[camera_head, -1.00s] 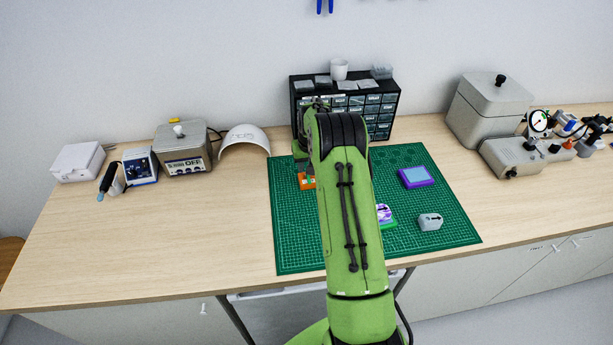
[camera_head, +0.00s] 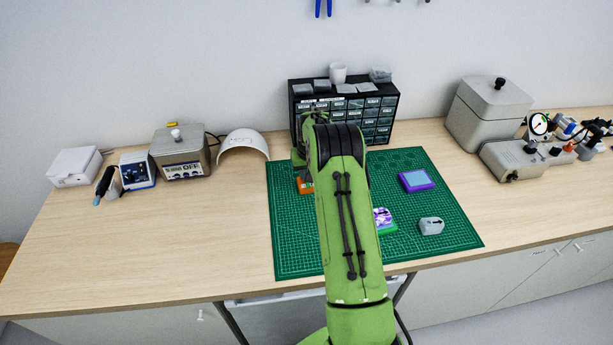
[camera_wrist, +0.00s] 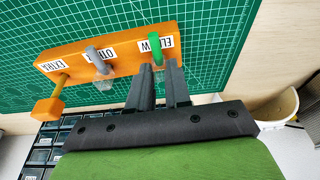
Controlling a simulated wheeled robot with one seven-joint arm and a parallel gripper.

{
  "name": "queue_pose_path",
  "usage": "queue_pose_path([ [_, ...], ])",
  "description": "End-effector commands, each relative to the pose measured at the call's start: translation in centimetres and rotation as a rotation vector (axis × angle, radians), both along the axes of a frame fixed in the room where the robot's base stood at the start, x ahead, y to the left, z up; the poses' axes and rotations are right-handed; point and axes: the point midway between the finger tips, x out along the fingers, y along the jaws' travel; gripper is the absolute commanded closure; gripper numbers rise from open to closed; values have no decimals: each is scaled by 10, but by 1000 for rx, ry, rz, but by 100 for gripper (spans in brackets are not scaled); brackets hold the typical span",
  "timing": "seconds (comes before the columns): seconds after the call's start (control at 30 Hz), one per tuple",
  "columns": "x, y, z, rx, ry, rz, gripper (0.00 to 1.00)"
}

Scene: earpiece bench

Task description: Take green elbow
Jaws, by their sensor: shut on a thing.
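The green elbow (camera_wrist: 155,46) stands at the ELBOW-labelled end of an orange rack (camera_wrist: 123,47) in the wrist view. My gripper (camera_wrist: 160,68) is shut on the green elbow, with one dark finger on each side of its lower part. The finger ends hide part of the elbow. I cannot tell whether it is clear of its slot. In the head view, the orange rack (camera_head: 305,185) is partly hidden behind my arm, and the elbow and fingers are hidden.
A grey piece (camera_wrist: 94,54) and a yellow piece (camera_wrist: 58,84) stand in the same rack. The green mat (camera_head: 295,245) also holds a purple-edged box (camera_head: 416,180) and a grey block (camera_head: 431,226). A black drawer cabinet (camera_head: 380,112) stands behind. The bench's left front is clear.

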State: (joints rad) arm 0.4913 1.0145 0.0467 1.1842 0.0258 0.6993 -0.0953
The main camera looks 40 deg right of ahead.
Motion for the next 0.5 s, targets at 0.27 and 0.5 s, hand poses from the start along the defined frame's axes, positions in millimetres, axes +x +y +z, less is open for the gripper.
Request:
queue_pose_path([
  [0.27, 0, 0, 0, 0, 0, 0, 100],
  [0.5, 0, 0, 7, 0, 0, 0, 100],
])
